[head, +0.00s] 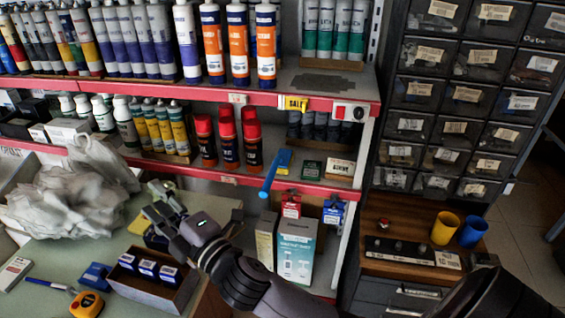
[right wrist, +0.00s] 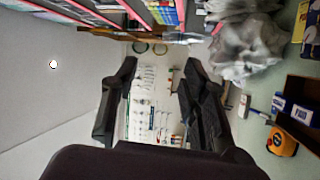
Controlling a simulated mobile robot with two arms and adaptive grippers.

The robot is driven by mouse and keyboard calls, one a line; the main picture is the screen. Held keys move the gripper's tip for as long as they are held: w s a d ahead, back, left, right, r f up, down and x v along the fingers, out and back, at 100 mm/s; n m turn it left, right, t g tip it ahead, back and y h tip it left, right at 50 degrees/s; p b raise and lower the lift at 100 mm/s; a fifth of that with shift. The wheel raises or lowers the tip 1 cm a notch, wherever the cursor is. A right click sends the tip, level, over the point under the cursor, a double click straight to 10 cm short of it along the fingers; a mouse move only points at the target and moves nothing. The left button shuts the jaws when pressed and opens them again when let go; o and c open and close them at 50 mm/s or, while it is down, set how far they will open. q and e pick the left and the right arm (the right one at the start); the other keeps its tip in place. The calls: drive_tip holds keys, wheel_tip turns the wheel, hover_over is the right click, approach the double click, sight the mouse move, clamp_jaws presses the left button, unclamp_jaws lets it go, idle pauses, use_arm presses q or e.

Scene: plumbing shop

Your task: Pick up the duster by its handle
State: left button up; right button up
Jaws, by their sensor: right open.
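A blue handle (head: 269,177), which looks like the duster's, sticks out over the red front edge of the lower shelf in the head view. Its far end lies on the shelf near a blue and yellow item, and I cannot clearly make out the duster's head. My right gripper (head: 160,205) is to the left of the handle, above the green worktop, pointing left and away from it. In the right wrist view its two fingers (right wrist: 160,75) are spread with nothing between them. The duster cannot be made out there. My left gripper is not in view.
The lower shelf (head: 215,174) holds spray cans and small boxes. Padlock packs (head: 291,207) hang by its edge. A crumpled plastic bag (head: 75,200), an open box of blue packs (head: 150,285) and a tape measure (head: 86,304) are on the worktop. Drawer cabinets (head: 450,100) stand right.

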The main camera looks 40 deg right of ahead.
drive_tip(key=s+a+r+n+g+y, duration=0.1)
drive_tip(key=a+r+n+g+y, duration=0.1)
drive_tip(key=a+r+n+y, duration=0.75)
drive_tip(key=s+a+f+n+g+y, duration=0.2)
drive_tip(key=s+a+n+g, duration=0.15)
drive_tip(key=n+g, duration=0.6)
drive_tip(key=s+a+f+n+g+y, duration=0.25)
drive_tip(key=a+n+g, duration=0.25)
drive_tip(key=n, duration=0.9)
drive_tip(key=n+g+h, duration=0.2)
drive_tip(key=n+h, duration=0.9)
drive_tip(key=h, duration=1.3)
approach(268, 179)
drive_tip(key=x, duration=0.5)
drive_tip(key=shift+s, duration=0.4)
drive_tip(key=shift+w+p+x, duration=0.2)
drive_tip(key=shift+p+x, duration=0.2)
drive_tip(key=shift+x, duration=1.15)
drive_tip(key=shift+w+p+x, duration=0.25)
drive_tip(key=shift+p+x, duration=0.1)
drive_tip(key=shift+x, duration=1.25)
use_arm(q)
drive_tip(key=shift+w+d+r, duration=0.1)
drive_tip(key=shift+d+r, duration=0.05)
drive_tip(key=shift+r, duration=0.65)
use_arm(e)
drive_tip(key=shift+a, duration=0.1)
